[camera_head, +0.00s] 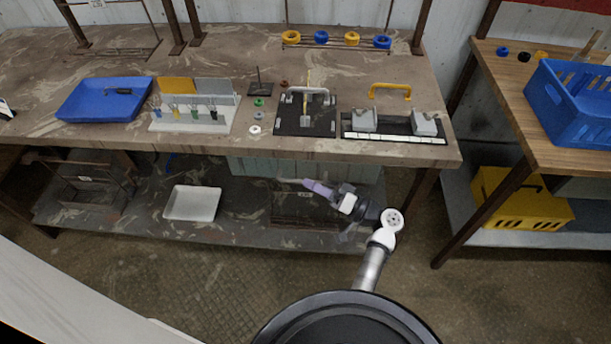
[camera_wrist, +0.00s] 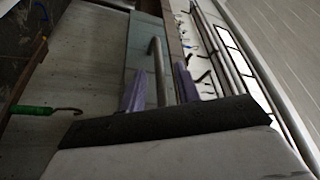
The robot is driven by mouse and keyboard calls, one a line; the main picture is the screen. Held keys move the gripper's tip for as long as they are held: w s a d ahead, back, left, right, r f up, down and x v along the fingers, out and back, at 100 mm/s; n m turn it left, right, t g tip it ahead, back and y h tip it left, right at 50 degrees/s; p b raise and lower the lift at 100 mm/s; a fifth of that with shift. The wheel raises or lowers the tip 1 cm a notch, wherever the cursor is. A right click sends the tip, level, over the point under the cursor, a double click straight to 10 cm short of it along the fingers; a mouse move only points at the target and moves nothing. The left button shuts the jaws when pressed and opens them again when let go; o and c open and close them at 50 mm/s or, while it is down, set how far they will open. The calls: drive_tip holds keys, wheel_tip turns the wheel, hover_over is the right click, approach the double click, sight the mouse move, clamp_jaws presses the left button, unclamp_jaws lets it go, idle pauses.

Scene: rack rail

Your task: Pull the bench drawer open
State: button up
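The bench drawer (camera_head: 250,167) is a pale grey-green front under the wooden workbench's top, and it looks shut. In the wrist view its front (camera_wrist: 140,52) lies ahead of my gripper, with a grey bar handle (camera_wrist: 158,68) standing off it. My gripper (camera_head: 305,183) reaches in at the drawer front from my side. In the wrist view my gripper's (camera_wrist: 160,78) two purple fingers are spread apart, with the handle between them and gaps showing on both sides. Whether the tips reach past the bar is hard to tell. In the head view the handle is hardly distinguishable.
The workbench (camera_head: 220,50) holds a blue tray (camera_head: 80,101), a tool rack, and fixtures near the front edge. A lower shelf with a white tray (camera_head: 192,203) lies below the drawer. A bench leg (camera_head: 420,190) stands right of my gripper. Open floor lies in front.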

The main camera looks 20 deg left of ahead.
drive_tip(key=shift+x, duration=1.3)
clamp_jaws()
